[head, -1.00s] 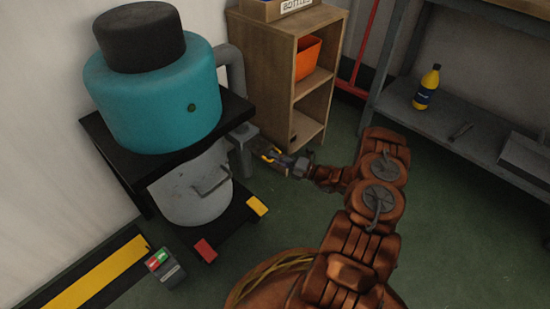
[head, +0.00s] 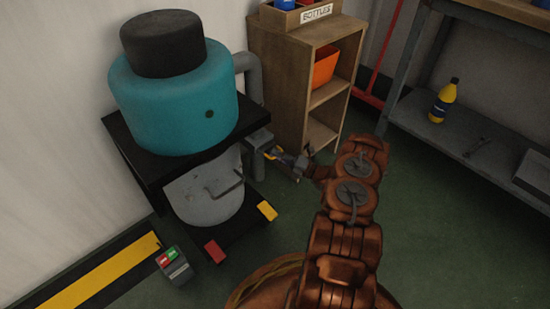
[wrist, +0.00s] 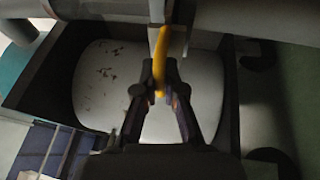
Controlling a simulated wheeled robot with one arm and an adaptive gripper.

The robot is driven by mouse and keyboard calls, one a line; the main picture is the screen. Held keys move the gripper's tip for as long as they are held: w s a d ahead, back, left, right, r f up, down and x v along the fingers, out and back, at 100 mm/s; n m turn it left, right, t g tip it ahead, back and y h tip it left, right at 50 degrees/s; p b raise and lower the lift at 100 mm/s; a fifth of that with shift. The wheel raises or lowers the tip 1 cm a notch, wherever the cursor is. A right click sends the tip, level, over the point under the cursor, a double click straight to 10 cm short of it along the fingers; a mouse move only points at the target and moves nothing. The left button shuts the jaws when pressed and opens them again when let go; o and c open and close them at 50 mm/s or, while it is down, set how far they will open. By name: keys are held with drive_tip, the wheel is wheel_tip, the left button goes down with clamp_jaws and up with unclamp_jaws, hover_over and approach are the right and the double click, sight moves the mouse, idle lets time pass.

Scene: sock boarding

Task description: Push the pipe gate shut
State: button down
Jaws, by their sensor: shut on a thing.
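The pipe gate's yellow handle (head: 272,154) shows beside the grey pipe fitting (head: 259,139) at the right side of the teal machine. In the wrist view the yellow handle (wrist: 161,48) stands upright between the fingertips. My gripper (head: 293,161) reaches in from the right and is shut on the handle; in the wrist view its fingers (wrist: 160,78) close around the handle's lower end. The gate plate is mostly hidden by the pipe fitting and the fingers, so I cannot tell how far in it sits.
The teal machine (head: 175,105) stands on a black frame over a grey drum (head: 205,190). Red (head: 214,251) and yellow (head: 267,211) pedals sit at its base. A wooden shelf (head: 287,65) stands behind my gripper. A metal bench (head: 480,135) is at right. Green floor is clear between.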

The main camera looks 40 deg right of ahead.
drive_tip(key=shift+w+d+r, duration=0.1)
drive_tip(key=shift+w+r, duration=0.05)
drive_tip(key=shift+w, duration=0.3)
drive_tip(key=c, duration=1.2)
unclamp_jaws()
drive_tip(key=shift+w+a, duration=0.1)
drive_tip(key=shift+a, duration=0.1)
drive_tip(key=shift+c, duration=0.2)
drive_tip(key=v, duration=1.2)
